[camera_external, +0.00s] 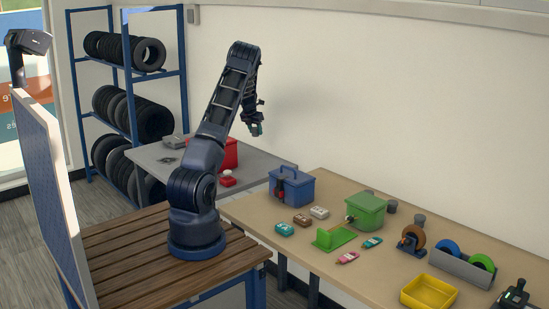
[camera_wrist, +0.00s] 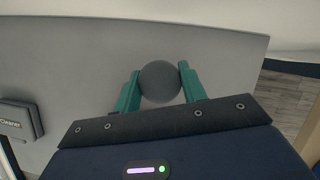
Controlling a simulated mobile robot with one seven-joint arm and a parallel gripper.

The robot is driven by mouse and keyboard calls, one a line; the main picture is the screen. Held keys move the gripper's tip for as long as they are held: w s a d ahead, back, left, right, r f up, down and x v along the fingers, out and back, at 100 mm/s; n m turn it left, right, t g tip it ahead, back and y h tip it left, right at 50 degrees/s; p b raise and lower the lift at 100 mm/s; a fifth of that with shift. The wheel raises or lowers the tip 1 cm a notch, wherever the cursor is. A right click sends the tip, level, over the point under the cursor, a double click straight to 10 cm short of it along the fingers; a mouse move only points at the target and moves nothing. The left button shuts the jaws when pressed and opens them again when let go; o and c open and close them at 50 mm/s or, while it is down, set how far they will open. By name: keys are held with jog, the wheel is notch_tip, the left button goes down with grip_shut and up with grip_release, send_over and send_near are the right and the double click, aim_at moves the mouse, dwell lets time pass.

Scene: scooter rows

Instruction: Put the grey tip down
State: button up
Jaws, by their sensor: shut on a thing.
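The grey tip (camera_wrist: 160,82) shows as a dark grey round shape between the two teal fingers of my gripper (camera_wrist: 158,78) in the wrist view. The fingers are shut on it, one on each side. In the external view my gripper (camera_external: 257,129) hangs from the raised arm, pointing down, well above the tables. The tip is too small to make out clearly there. A grey tabletop (camera_wrist: 75,60) lies beneath the held tip in the wrist view.
The grey table (camera_external: 255,168) bears a red box (camera_external: 228,155) and a grey device (camera_wrist: 18,121). A tyre rack (camera_external: 183,75) stands behind.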

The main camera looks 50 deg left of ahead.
aim_at(257, 157)
notch_tip(257, 157, down, 12)
jog(key=shift+r, duration=0.1)
dwell(0.5)
jog(key=o, duration=1)
jog(key=v, duration=1.2)
